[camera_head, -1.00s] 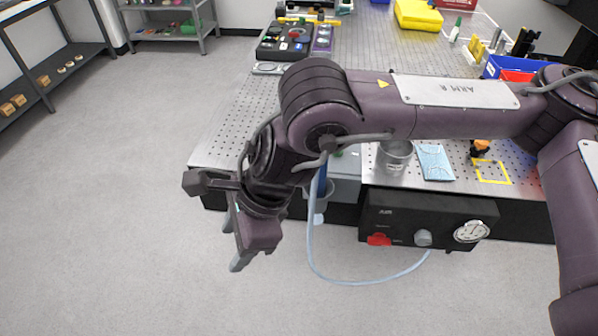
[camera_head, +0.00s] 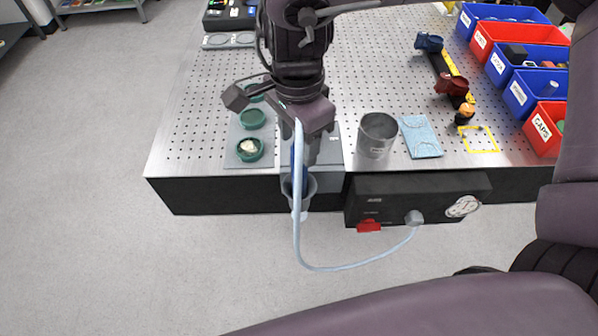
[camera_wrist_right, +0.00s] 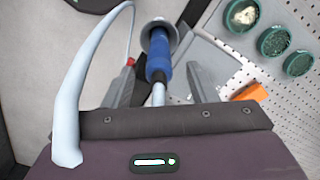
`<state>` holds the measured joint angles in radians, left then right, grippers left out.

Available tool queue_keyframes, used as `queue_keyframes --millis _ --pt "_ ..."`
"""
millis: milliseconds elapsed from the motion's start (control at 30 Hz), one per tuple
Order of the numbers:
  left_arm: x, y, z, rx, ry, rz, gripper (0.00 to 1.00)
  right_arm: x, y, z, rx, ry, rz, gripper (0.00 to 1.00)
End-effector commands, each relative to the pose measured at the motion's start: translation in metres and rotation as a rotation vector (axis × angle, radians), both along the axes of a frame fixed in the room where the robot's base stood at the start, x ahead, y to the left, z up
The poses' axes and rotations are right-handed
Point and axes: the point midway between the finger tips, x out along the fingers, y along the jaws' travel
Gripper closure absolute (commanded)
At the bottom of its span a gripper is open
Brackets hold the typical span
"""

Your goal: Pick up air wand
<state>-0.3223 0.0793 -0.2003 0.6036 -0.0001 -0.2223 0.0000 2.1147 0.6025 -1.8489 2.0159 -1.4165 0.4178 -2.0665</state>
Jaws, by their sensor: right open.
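The air wand (camera_head: 299,171) has a blue handle and stands upright in a grey cup-like holder (camera_head: 309,190) at the table's front edge. A pale hose (camera_head: 312,266) loops from it to a black box marked AIR (camera_head: 390,195). My right gripper (camera_head: 300,148) is just above the wand, pointing down. In the right wrist view the blue handle (camera_wrist_right: 158,62) lies between the two spread grey fingers of the gripper (camera_wrist_right: 157,88), with no clear contact. The hose (camera_wrist_right: 88,75) curves close past the left finger there. My left gripper is not in view.
A metal cup (camera_head: 376,137) and a blue cloth (camera_head: 421,137) stand to the right on the perforated table (camera_head: 345,60). Green round dishes (camera_head: 250,149) lie on the left. Blue and red bins (camera_head: 497,45) line the right side. A red switch (camera_head: 368,226) is on the box.

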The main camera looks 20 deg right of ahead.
Motion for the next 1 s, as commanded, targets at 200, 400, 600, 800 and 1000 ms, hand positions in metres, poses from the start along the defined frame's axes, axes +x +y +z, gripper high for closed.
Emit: queue_keyframes --millis 200,400,600,800,1000 --pt "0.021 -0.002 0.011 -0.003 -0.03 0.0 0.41 -0.004 -0.002 -0.029 0.0 0.0 0.0 0.48" --pt "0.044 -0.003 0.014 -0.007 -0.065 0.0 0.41 -0.003 -0.001 -0.037 0.002 -0.002 0.0 0.48" --pt "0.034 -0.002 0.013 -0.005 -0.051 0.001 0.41 -0.003 -0.001 -0.036 0.002 -0.002 0.0 0.6" --pt "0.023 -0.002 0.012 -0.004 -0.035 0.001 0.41 -0.003 -0.001 -0.036 0.002 -0.002 0.001 0.86" --pt "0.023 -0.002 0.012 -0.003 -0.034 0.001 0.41 -0.003 -0.001 -0.036 0.002 -0.003 0.001 0.96"
